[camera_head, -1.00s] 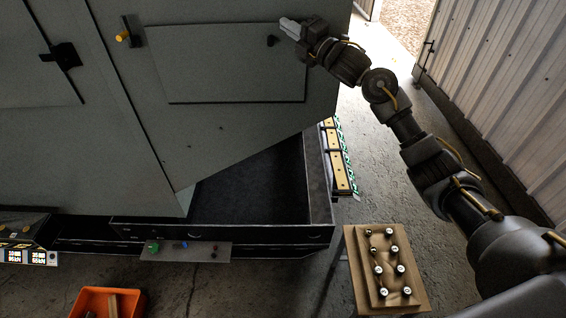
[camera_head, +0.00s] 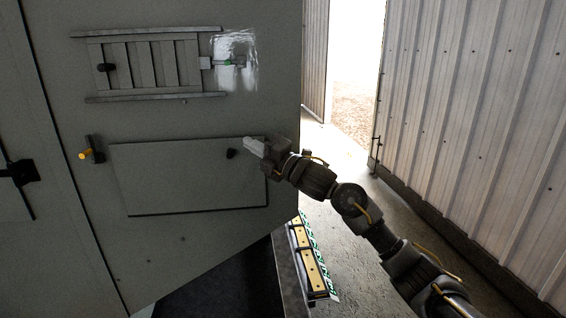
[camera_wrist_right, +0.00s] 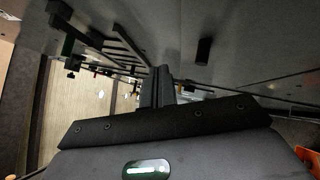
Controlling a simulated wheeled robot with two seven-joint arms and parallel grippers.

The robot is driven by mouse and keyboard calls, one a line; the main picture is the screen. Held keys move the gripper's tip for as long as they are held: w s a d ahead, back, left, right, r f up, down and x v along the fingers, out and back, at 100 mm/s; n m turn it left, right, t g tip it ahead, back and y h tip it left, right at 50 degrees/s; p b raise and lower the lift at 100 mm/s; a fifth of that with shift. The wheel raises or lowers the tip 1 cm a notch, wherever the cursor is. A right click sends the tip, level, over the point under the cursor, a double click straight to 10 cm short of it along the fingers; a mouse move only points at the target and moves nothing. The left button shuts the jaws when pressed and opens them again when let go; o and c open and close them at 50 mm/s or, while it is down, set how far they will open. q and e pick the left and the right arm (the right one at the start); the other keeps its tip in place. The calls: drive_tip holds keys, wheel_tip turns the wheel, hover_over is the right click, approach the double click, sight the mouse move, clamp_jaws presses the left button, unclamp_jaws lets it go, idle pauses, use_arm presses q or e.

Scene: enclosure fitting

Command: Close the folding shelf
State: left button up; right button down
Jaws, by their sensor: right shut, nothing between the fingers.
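The folding shelf (camera_head: 185,185) shows in the head view as a grey rectangular panel on the enclosure face. It looks flat or nearly flat against the face, with a dark line along its lower edge. A black knob (camera_head: 231,153) sits near its upper right corner; a black knob also shows in the wrist view (camera_wrist_right: 204,50). My right gripper (camera_head: 250,145) is shut and empty, just right of the knob, by the panel's upper right corner. Whether it touches the panel is unclear. Its fingers show in the wrist view (camera_wrist_right: 160,86). My left gripper is not in view.
A yellow-tipped latch (camera_head: 88,154) is left of the panel. A slatted vent with rails (camera_head: 150,65) is above it, beside a white smeared patch (camera_head: 235,62). A black handle (camera_head: 20,172) is far left. A corrugated wall (camera_head: 460,130) stands right, with open floor between.

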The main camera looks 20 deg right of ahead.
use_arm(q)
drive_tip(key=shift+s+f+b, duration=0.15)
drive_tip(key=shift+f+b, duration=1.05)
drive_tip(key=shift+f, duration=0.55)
use_arm(e)
drive_tip(key=s+d, duration=0.4)
drive_tip(key=s, duration=0.2)
drive_tip(key=shift+f, duration=0.35)
